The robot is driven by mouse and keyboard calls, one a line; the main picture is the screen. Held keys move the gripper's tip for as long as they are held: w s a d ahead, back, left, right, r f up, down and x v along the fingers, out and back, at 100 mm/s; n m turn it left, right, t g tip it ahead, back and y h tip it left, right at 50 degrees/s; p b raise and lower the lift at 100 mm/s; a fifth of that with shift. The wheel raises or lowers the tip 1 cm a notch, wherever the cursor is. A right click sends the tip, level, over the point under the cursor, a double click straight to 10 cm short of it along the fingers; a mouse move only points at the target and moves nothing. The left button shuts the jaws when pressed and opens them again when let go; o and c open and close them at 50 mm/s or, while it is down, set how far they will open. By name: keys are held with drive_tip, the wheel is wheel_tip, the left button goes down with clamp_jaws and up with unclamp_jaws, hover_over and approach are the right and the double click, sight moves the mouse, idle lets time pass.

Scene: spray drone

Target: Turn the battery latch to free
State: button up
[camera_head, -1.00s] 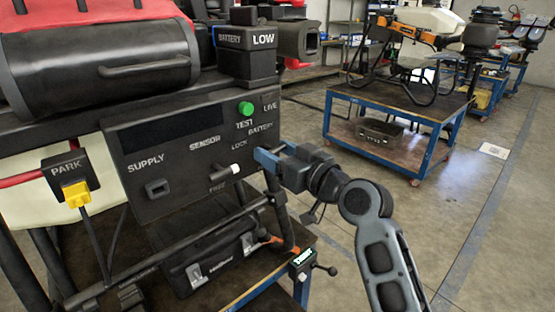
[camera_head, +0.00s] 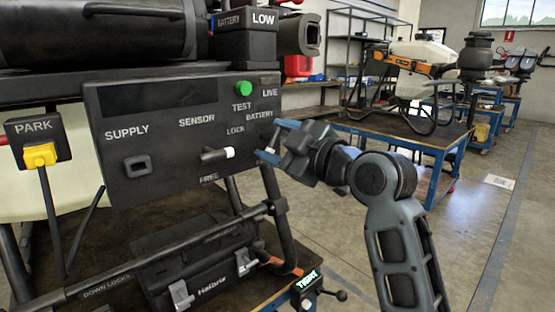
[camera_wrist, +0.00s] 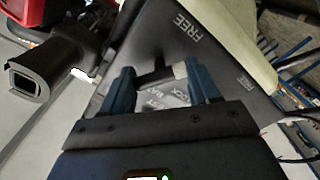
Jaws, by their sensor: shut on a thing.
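The dark control panel (camera_head: 165,150) carries SENSOR and BATTERY labels with LOCK and FREE marks. A black lever with a white tip (camera_head: 216,154) under SENSOR points right. My gripper (camera_head: 276,140) is at the panel's right side, below the BATTERY label (camera_head: 259,115). In the wrist view my gripper (camera_wrist: 155,80) has its blue fingers on both sides of a short dark lever (camera_wrist: 154,76), which looks like the battery latch. The fingers are shut on it. In the head view my gripper mostly hides this latch, so its exact angle is unclear.
A green TEST button (camera_head: 243,88) sits above my gripper. A yellow plug (camera_head: 40,155) is in the PARK socket at left. A black case (camera_head: 205,265) lies below the panel.

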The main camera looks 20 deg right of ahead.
drive_tip(key=shift+d+n+b, duration=0.1)
drive_tip(key=shift+n+b, duration=2.4)
drive_tip(key=shift+n, duration=0.5)
drive_tip(key=shift+r, duration=0.1)
drive_tip(key=o, duration=0.9)
drive_tip(key=shift+o, duration=0.2)
drive_tip(key=v, duration=0.7)
drive_tip(key=shift+s, duration=0.35)
